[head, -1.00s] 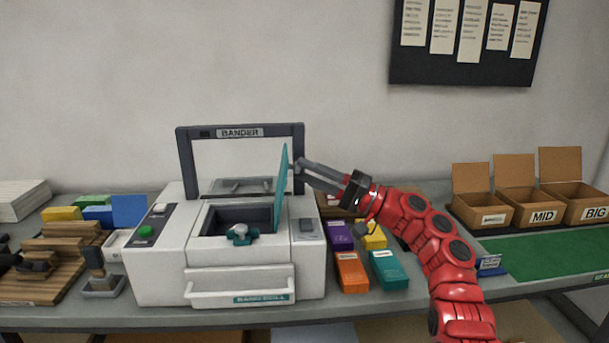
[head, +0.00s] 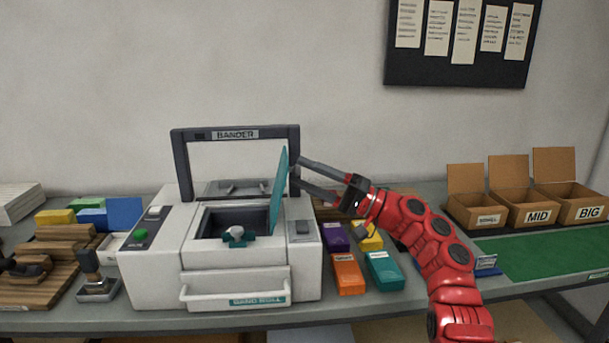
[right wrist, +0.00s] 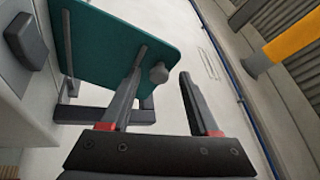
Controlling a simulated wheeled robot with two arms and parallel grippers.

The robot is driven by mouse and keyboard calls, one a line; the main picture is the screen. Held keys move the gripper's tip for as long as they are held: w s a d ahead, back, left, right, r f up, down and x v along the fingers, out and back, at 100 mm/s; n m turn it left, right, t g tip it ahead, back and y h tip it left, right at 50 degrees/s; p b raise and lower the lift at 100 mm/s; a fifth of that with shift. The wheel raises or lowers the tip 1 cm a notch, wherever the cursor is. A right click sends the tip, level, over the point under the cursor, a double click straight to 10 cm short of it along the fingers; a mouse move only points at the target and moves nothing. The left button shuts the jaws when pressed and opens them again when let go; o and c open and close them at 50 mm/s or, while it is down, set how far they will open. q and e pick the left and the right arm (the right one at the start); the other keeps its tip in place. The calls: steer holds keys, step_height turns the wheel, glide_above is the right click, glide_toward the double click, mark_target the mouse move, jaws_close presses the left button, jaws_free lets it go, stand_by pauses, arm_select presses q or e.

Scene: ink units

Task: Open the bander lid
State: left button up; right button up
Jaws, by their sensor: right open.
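The bander (head: 160,262) is a white machine with a dark frame labelled BANDER standing at its back. Its teal lid (head: 279,190) stands nearly upright at the right side of the opening, so the dark well (head: 235,218) shows. My right gripper (head: 295,174) is open at the lid's right side, its fingertips close to the lid. In the right wrist view the lid (right wrist: 110,45) has a small grey knob (right wrist: 158,74), and one finger lies across or very near the lid; I cannot tell whether it touches. The other finger is clear of it.
Coloured boxes (head: 348,273) sit just right of the bander, below my right arm. A stamp (head: 95,277) and wooden blocks (head: 45,285) are at left. Open cardboard boxes (head: 527,211) and a green mat (head: 540,255) are at right.

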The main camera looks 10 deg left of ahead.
steer(key=v, duration=1.6)
steer(key=shift+d, duration=0.35)
steer(key=shift+s+f, duration=0.1)
steer(key=shift+f, duration=0.05)
